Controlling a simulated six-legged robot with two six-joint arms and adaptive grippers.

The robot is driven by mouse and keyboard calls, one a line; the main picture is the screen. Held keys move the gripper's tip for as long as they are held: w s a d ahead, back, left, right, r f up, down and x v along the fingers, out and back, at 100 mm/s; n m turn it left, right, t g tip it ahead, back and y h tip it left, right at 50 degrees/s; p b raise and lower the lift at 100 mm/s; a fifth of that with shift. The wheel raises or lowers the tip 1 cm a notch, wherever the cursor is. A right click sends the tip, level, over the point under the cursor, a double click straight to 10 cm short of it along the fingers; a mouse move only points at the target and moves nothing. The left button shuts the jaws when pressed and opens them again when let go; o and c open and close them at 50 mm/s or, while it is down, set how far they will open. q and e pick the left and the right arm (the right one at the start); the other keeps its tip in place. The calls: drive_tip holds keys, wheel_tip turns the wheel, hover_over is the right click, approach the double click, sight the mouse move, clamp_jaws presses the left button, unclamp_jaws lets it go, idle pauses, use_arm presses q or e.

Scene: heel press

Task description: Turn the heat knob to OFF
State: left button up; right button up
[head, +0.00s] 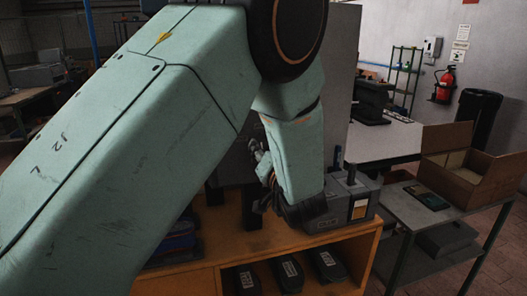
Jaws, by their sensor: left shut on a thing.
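My left arm fills the left and middle of the head view. My left gripper (266,182) shows only in part, as small dark and metal parts beside the pale green wrist link. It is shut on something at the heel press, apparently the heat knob. The knob and the fingertips' contact are hidden, so I cannot read the knob's setting. A grey box-like unit (358,193) with dark upright levers and a pale label stands on the orange bench, just right of my wrist. My right gripper is not in view.
The orange bench (232,262) has an open shelf with several dark labelled items (290,273). A grey side table (470,206) at right carries an open cardboard box (468,177). A fire extinguisher (444,85) hangs on the back wall. My own arm hides much of the bench.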

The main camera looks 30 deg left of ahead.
use_arm(q)
drive_tip(key=n+b, duration=0.2)
drive_tip(key=n, duration=0.2)
drive_tip(key=shift+n, duration=0.3)
drive_tip(key=shift+n+b, duration=1.1)
drive_tip(key=shift+n, duration=1.1)
